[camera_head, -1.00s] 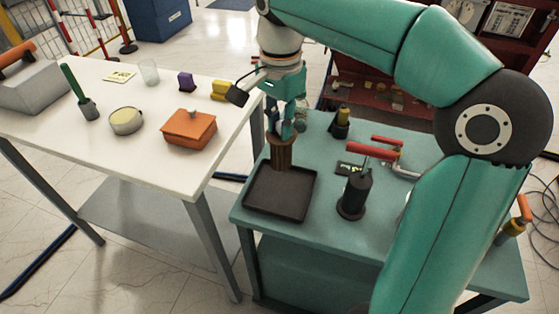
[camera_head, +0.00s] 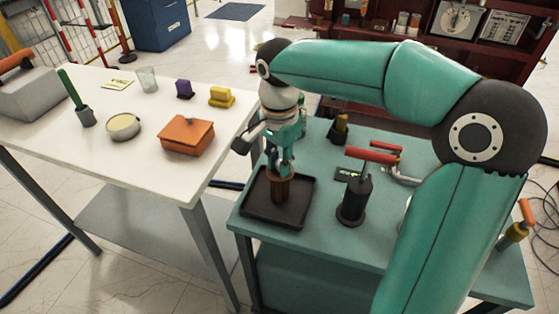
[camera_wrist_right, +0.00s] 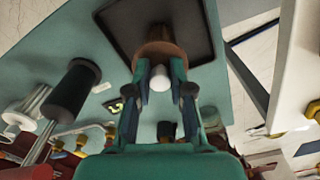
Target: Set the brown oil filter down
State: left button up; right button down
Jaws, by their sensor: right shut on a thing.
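The brown oil filter (camera_head: 279,190) stands upright over the black tray (camera_head: 252,212) on the teal table. Its base appears to be at the tray floor; I cannot tell whether it bears fully on it. My right gripper (camera_head: 279,171) is above it with fingers shut on its top. In the right wrist view the fingers (camera_wrist_right: 159,85) close around a pale post at the filter's top, and the brown body (camera_wrist_right: 160,50) shows beyond them against the black tray (camera_wrist_right: 192,22). My left gripper is not in view.
A black cylinder with a red handle (camera_head: 354,197) stands right of the tray. A dark, yellow-topped item (camera_head: 340,128) is behind it. The white table (camera_head: 150,165) on the left holds an orange box (camera_head: 187,136), a round tin (camera_head: 123,127) and yellow blocks (camera_head: 222,97).

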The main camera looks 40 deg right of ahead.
jog(key=c, duration=1)
grip_release()
jog(key=shift+f, duration=0.1)
jog(key=shift+c, duration=0.2)
jog(key=shift+r, duration=0.2)
notch_tip(320, 180, up, 12)
jog(key=p, duration=0.2)
